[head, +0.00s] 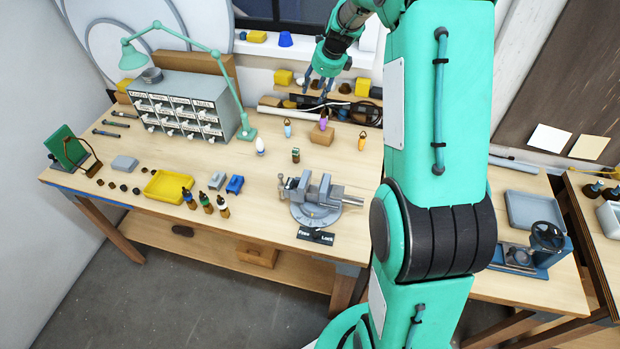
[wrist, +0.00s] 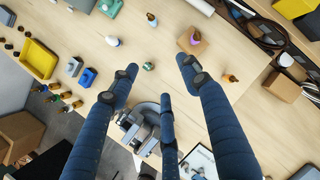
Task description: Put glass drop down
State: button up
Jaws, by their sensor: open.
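Small drop-shaped pieces stand on the workbench (head: 250,170): a light blue one (head: 287,129), a purple one (head: 323,119) on a small wooden block (head: 321,136), and an orange one (head: 361,142). I take these as the glass drops. The wrist view also shows the light blue (wrist: 152,21), purple (wrist: 195,37) and orange (wrist: 230,78) ones. My gripper (head: 318,88) is open, above the back of the bench in the head view. In the wrist view my gripper (wrist: 160,80) has its fingers spread with nothing visible between them. The drops stand apart from the fingers.
A grey vise (head: 318,195) stands at the bench front. A white bottle (head: 260,147) and a small green item (head: 295,155) stand mid-bench. A green lamp (head: 222,85) arches over the drawer cabinet (head: 190,108). A yellow tray (head: 168,186) lies left. A low shelf with blocks (head: 345,95) lines the back.

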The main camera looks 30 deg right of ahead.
jog(key=s+a+r+n, duration=1.4)
jog(key=s+a+r, duration=0.2)
jog(key=s+a, duration=0.35)
jog(key=s+a+n, duration=0.5)
jog(key=s+n, duration=0.2)
jog(key=s, duration=0.6)
jog(key=s+a+n, duration=0.5)
jog(key=s+n, duration=0.3)
jog(key=s, duration=0.5)
jog(key=shift+s+f+n+t+h, duration=0.2)
jog(key=shift+n+t+h, duration=0.1)
jog(key=shift+t, duration=0.1)
jog(key=shift+a, duration=0.1)
notch_tip(320, 180, down, 14)
jog(key=b, duration=1.3)
jog(key=shift+r+b, duration=0.2)
jog(key=shift+b, duration=0.15)
